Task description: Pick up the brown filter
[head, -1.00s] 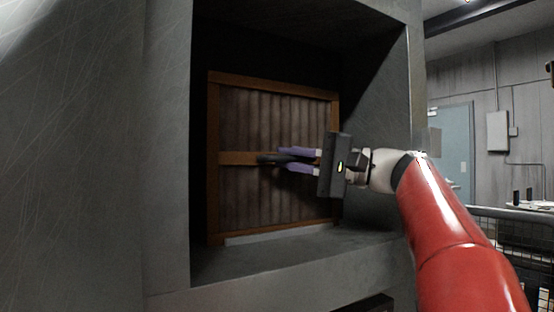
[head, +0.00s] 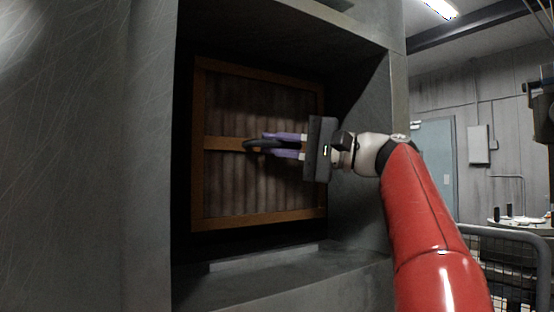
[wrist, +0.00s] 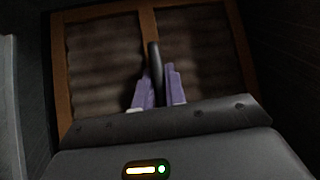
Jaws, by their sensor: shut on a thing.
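The brown filter (head: 235,184) is a pleated square panel in an orange-brown wooden frame with a crossbar and a dark handle (head: 262,144) at its middle. It stands upright inside the grey booth recess, its lower edge raised above the pale ledge strip. My gripper (head: 272,145) has purple fingers and is shut on the handle. In the wrist view, the filter (wrist: 200,52) fills the upper part, with the dark handle (wrist: 155,65) between the fingers (wrist: 157,88).
The grey recess walls (head: 365,165) surround the filter closely. A pale strip (head: 262,257) lies on the recess floor below it. To the right are a metal railing (head: 505,235), a table with small items and a blue-grey door (head: 437,160).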

